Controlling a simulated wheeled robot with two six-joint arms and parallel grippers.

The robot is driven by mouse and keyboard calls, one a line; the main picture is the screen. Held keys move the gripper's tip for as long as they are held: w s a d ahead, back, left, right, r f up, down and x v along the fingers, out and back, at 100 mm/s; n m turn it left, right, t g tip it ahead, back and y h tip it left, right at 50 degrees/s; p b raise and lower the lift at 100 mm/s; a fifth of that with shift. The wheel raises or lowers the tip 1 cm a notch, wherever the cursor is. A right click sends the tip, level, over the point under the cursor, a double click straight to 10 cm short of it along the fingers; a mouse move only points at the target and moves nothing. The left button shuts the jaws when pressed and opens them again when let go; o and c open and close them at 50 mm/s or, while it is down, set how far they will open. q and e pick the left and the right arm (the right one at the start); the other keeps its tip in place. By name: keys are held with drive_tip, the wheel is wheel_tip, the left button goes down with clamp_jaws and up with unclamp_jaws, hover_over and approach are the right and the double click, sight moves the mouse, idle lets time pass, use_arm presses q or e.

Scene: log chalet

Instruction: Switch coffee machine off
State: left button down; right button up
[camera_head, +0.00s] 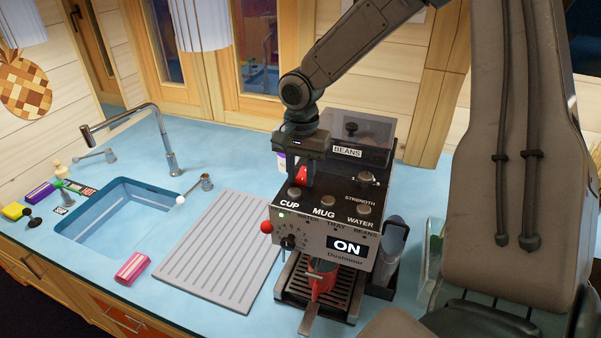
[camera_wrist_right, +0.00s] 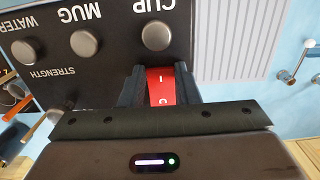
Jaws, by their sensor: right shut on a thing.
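The coffee machine (camera_head: 335,215) stands on the blue counter, dark on top, with CUP, MUG, WATER and STRENGTH buttons. Its front display (camera_head: 347,247) reads ON, and a small green light shows at the front left. My right gripper (camera_head: 302,182) is over the machine's top, behind the CUP button. In the right wrist view its two fingers are closed on the sides of a red rocker switch (camera_wrist_right: 160,86). The switch shows an I mark and part of a round mark; its lower end is hidden by the gripper. My left gripper is not in view.
A red ball knob (camera_head: 266,227) sticks out from the machine's left side. A red item (camera_head: 322,276) sits under the spout above the drip tray. To the left are a ribbed grey drainboard (camera_head: 222,250) and a sink (camera_head: 125,222).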

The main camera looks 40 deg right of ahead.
drive_tip(key=shift+w+d+r+g+y, duration=0.15)
drive_tip(key=shift+g+y, duration=0.1)
drive_tip(key=shift+y, duration=0.25)
drive_tip(key=shift+d+r+g+y, duration=0.15)
drive_tip(key=shift+g+y, duration=0.15)
drive_tip(key=shift+y, duration=0.2)
drive_tip(key=shift+w+d+r+g+y, duration=0.15)
drive_tip(key=shift+g+y, duration=0.1)
drive_tip(key=shift+y, duration=0.25)
drive_tip(key=o, duration=1)
drive_tip(key=shift+s, duration=0.1)
drive_tip(key=shift+w+d+r+b, duration=0.15)
drive_tip(key=shift+w+r+b, duration=0.05)
drive_tip(key=shift+r+b, duration=0.25)
drive_tip(key=shift+b+v, duration=1.75)
drive_tip(key=shift+v, duration=3.1)
drive_tip(key=shift+s+f, duration=0.1)
drive_tip(key=shift+s, duration=0.05)
